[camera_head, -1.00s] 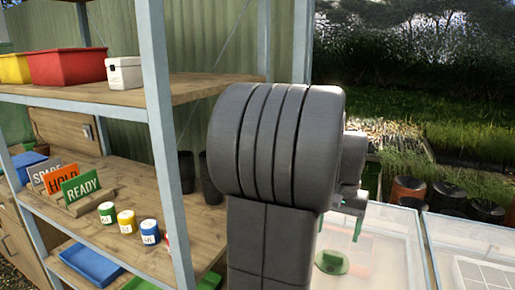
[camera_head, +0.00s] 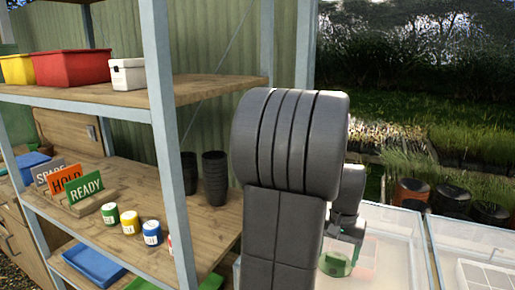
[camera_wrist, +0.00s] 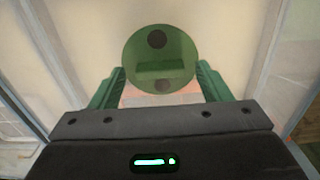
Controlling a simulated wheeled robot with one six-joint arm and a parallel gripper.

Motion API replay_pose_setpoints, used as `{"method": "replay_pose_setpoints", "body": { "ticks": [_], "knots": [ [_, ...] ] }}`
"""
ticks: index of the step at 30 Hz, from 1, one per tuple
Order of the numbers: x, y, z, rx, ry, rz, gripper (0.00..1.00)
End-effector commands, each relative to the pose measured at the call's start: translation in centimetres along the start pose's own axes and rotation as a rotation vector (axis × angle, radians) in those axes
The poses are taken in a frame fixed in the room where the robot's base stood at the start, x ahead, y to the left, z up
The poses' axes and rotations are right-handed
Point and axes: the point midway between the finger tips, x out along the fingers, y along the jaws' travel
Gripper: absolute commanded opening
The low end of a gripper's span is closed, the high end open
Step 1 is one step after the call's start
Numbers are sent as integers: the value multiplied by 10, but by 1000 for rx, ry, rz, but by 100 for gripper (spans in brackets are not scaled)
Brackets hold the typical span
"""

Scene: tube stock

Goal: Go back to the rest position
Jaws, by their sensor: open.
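My gripper (camera_head: 346,240) is low over the pale, clear-walled tray (camera_head: 392,228) at the right in the head view, with my arm's dark links in front of it. In the wrist view my gripper (camera_wrist: 160,72) has its two green fingers spread apart. A round green piece (camera_wrist: 160,48) with dark round spots and a slot shows just beyond and between the fingertips. It also shows in the head view (camera_head: 335,265), low in the tray, partly covered by my arm. I cannot tell whether the fingers touch it.
A shelf rack at the left holds a red bin (camera_head: 72,67), a white box (camera_head: 127,74), a READY sign (camera_head: 86,187), paint-like pots (camera_head: 130,223) and black cups (camera_head: 215,178). Its post (camera_head: 165,150) stands left of my arm. A second clear tray (camera_head: 470,240) stands at the right.

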Motion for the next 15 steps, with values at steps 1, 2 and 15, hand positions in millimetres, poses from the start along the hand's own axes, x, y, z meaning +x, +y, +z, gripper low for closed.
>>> {"method": "replay_pose_setpoints", "body": {
  "ticks": [1, 2, 15],
  "knots": [
    [-4, 0, 0, 1, 2, 0, 71],
    [-7, 0, 0, 2, 2, 0, 71],
    [-88, 0, -1, 4, 7, -1, 71]
  ]
}}
